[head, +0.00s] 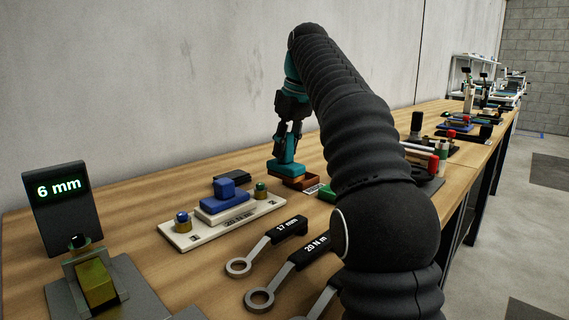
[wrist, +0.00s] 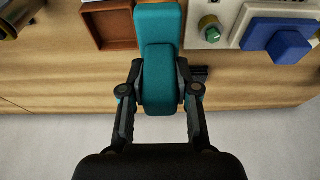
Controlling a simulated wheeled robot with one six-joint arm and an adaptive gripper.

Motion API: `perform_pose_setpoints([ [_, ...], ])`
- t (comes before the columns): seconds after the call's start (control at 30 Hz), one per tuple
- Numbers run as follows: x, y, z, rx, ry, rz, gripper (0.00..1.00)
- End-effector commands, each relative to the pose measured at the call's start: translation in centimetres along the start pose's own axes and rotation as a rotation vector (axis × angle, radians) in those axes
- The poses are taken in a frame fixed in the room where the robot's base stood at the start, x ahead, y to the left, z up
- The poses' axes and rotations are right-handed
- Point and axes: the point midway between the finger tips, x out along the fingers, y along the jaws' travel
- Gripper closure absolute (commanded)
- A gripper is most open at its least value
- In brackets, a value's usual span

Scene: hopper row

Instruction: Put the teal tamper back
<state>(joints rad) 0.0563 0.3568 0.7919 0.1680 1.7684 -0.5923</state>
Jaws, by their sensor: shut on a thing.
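The teal tamper (wrist: 159,80) is held between the two fingers of my gripper (wrist: 160,92). It also shows in the head view (head: 287,168), hanging below my gripper (head: 289,140). A brown open tray (head: 308,182) is just below and behind it there. In the wrist view the tray (wrist: 108,42) lies left of the tamper, its right wall partly covered by the tamper's edge. I cannot tell whether the tamper touches the tray or the table. The tray's visible floor looks empty.
A cream board (head: 182,236) with blue blocks and brass knobs is left of the tray. Ring wrenches (head: 262,297) lie in front. A 6 mm display (head: 60,205) stands at far left.

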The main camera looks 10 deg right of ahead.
Motion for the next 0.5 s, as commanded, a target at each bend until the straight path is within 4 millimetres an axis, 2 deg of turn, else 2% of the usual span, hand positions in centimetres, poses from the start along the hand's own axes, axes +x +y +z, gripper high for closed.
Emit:
perform_pose_setpoints([
  [0.3,3.7,-0.1,1.0,-0.002,0.0,0.0,1.0],
  [0.5,3.9,-0.1,1.0,-0.003,0.001,0.001,1.0],
])
